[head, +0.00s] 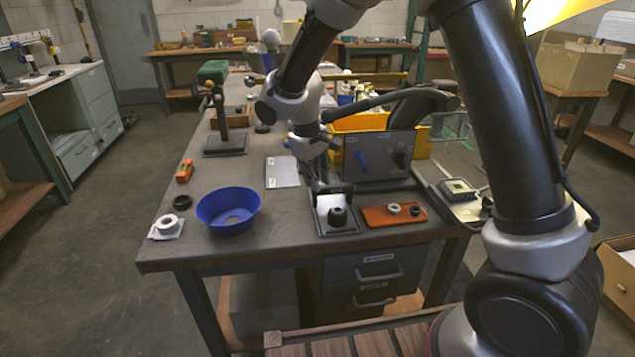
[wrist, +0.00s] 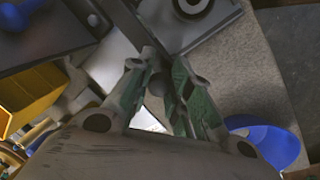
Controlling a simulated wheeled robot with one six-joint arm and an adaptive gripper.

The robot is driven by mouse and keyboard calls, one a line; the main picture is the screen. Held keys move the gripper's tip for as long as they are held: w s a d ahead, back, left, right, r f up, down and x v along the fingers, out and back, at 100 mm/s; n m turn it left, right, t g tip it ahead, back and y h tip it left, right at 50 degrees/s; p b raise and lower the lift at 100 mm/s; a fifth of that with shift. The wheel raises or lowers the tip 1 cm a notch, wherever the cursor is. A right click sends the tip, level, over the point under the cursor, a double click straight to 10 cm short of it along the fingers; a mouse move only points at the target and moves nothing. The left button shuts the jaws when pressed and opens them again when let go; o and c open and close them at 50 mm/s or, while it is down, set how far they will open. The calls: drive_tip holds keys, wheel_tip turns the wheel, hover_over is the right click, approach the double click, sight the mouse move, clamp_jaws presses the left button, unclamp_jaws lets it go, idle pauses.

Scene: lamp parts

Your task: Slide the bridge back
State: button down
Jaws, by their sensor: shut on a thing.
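My gripper (head: 318,184) is over the back edge of a small dark-framed tray (head: 336,233) near the table's front. A dark bar (head: 336,188), which looks like the bridge, spans the back of that tray. In the wrist view, the green-padded fingers (wrist: 170,95) are closed on a small dark piece (wrist: 156,84) at the end of the dark bar (wrist: 178,30). The fingers hide most of the held piece. A black round part (head: 338,215) stands on the tray, in front of the bar.
A red-brown mat (head: 381,218) with small rings lies to the right. A blue bowl (head: 228,211) stands left. A flat pale sheet (head: 282,172) lies behind left. A yellow bin (head: 362,123) stands behind the panel.

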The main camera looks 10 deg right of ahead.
drive_tip(key=shift+w+r, duration=0.1)
drive_tip(key=shift+w, duration=0.75)
drive_tip(key=c, duration=1.3)
unclamp_jaws()
drive_tip(key=shift+o, duration=0.2)
wheel_tip(320, 180, up, 12)
drive_tip(key=s+a, duration=0.1)
drive_tip(key=a, duration=0.1)
drive_tip(key=shift+s, duration=0.15)
drive_tip(key=shift+f, duration=0.2)
